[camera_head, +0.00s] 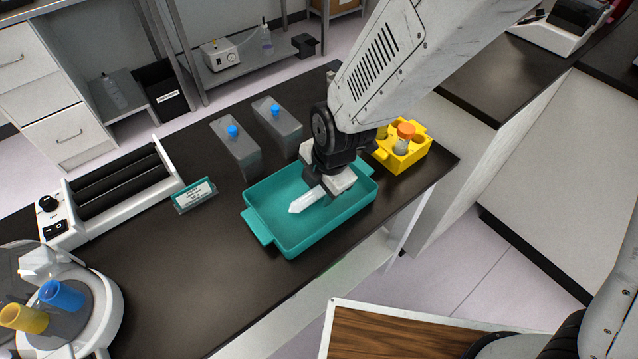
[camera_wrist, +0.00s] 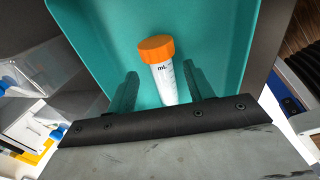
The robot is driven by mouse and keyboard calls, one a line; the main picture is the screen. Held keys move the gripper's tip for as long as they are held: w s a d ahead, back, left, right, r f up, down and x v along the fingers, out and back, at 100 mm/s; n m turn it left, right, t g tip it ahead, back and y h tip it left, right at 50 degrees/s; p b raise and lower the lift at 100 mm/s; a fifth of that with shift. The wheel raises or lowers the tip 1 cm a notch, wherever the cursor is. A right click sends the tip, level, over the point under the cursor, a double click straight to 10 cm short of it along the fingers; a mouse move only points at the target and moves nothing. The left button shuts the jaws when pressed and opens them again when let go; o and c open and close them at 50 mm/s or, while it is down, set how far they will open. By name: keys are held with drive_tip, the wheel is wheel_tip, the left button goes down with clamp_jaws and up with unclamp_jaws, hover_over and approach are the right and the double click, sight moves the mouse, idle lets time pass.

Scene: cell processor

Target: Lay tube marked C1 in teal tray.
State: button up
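The teal tray (camera_head: 265,205) stands on the dark bench, and its inside fills much of the wrist view (camera_wrist: 90,30). A clear conical tube (camera_head: 306,201) is low inside the tray, its tip toward the lower left. In the wrist view the tube (camera_wrist: 164,82) shows an orange cap and "mL" print; no C1 mark is readable. My gripper (camera_head: 328,178) is down in the tray over the tube. Its fingers (camera_wrist: 160,82) stand apart on either side of the tube, with visible gaps. The gripper hides the cap in the head view.
A yellow rack (camera_head: 411,159) holding an orange-capped tube is right of the tray. Two grey containers with blue caps (camera_head: 236,152) stand behind it. A small sign (camera_head: 195,196), a roller device (camera_head: 120,195) and a white round machine (camera_head: 105,315) are left.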

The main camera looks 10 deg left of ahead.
drive_tip(key=v, duration=0.7)
drive_tip(key=shift+r, duration=0.35)
drive_tip(key=shift+s, duration=0.1)
idle(0.5)
drive_tip(key=s+d+r+m, duration=0.4)
drive_tip(key=d+r+m, duration=0.1)
drive_tip(key=d+m, duration=0.4)
drive_tip(key=s+d+r+m+h, duration=0.1)
drive_tip(key=s+d+r+m, duration=0.3)
drive_tip(key=d+m, duration=0.5)
drive_tip(key=s+d+r+m+h, duration=0.1)
drive_tip(key=s+d+r+m, duration=0.3)
drive_tip(key=d+r+m, duration=0.4)
drive_tip(key=d+m, duration=0.1)
drive_tip(key=d, duration=0.6)
drive_tip(key=shift+s+r+m, duration=0.15)
drive_tip(key=shift+s+m, duration=0.15)
drive_tip(key=shift+m, duration=0.1)
